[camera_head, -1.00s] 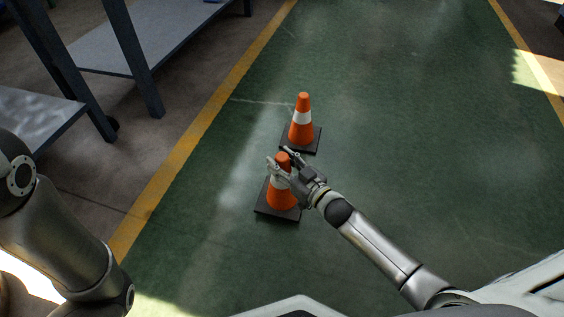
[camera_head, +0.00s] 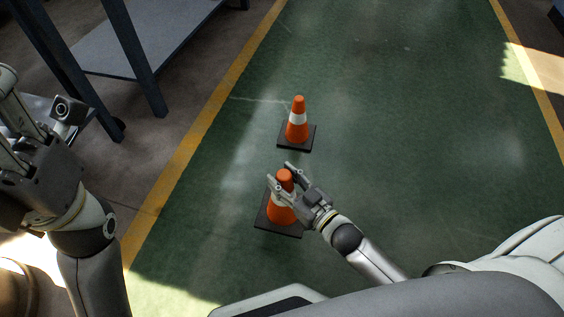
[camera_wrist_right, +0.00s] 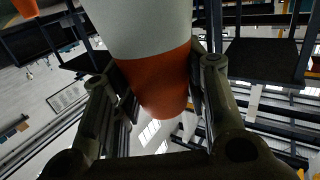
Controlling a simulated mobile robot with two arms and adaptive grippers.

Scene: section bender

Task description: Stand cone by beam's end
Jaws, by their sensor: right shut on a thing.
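My right gripper (camera_head: 281,172) is shut on the near orange cone (camera_head: 282,212), around its upper part at the white band. The cone is upright on a black square base; I cannot tell whether the base touches the floor. In the right wrist view, the cone's white band and orange tip (camera_wrist_right: 160,85) fill the space between the fingers. A second orange cone (camera_head: 297,128) with a white band stands upright on the green floor just beyond. My left gripper (camera_head: 12,125) is at the left edge, partly cut off, and its finger opening is unclear. I cannot identify the beam's end.
A grey metal table or shelf (camera_head: 150,38) with dark legs stands at upper left. Yellow lines (camera_head: 190,146) border the green floor (camera_head: 420,130). The green floor right of the cones and beyond them is clear.

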